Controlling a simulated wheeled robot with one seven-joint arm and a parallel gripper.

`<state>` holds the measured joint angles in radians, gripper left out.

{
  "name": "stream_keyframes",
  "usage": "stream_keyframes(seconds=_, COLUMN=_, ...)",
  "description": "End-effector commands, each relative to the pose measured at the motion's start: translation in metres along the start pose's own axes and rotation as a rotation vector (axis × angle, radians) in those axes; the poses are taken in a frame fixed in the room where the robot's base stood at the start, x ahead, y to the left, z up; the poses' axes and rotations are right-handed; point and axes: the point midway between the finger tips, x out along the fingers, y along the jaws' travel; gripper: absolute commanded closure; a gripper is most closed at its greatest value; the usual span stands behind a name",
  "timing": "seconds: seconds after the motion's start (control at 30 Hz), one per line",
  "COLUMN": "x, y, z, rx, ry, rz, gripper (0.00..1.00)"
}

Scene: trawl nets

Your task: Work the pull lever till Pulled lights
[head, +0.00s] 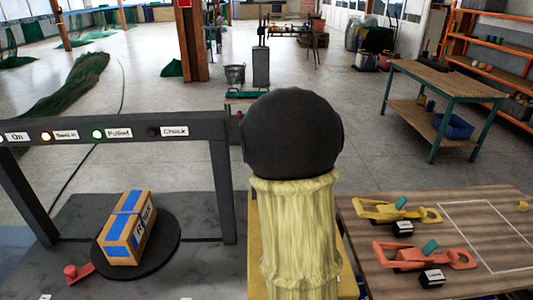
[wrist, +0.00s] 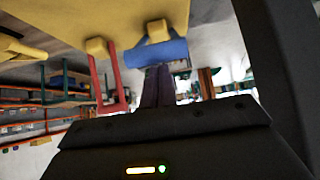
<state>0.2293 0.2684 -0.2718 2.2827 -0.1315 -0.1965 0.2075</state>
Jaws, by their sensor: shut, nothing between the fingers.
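In the wrist view my gripper (wrist: 158,72) is shut with nothing between its fingers. I cannot tell which handle is the pull lever. In the head view the Pulled lamp (head: 98,134) glows green. The gripper and handles are hidden there behind my arm.
A box with blue tape (head: 128,228) sits on a dark round plate (head: 165,245) beneath the lamp frame (head: 222,185). A red knob piece (head: 75,273) lies at its left. A wooden table (head: 490,225) at the right holds yellow (head: 390,211) and red tools (head: 415,257).

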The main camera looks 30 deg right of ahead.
Motion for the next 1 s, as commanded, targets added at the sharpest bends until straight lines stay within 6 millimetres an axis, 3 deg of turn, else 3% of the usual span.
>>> stream_keyframes(seconds=0.03, x=0.003, y=0.002, z=0.016, rx=-0.001, ry=-0.038, rz=0.006, gripper=1.0)
stream_keyframes(seconds=0.53, x=0.003, y=0.002, z=0.016, rx=-0.001, ry=-0.038, rz=0.007, gripper=1.0)
stream_keyframes(seconds=0.73, x=-0.006, y=0.001, z=0.001, rx=-0.002, ry=-0.03, rz=0.004, gripper=1.0)
stream_keyframes(seconds=0.93, x=-0.024, y=-0.001, z=-0.034, rx=-0.004, ry=-0.003, rz=-0.003, gripper=1.0)
stream_keyframes(seconds=1.0, x=-0.03, y=-0.002, z=-0.028, rx=-0.006, ry=0.0, rz=-0.005, gripper=1.0)
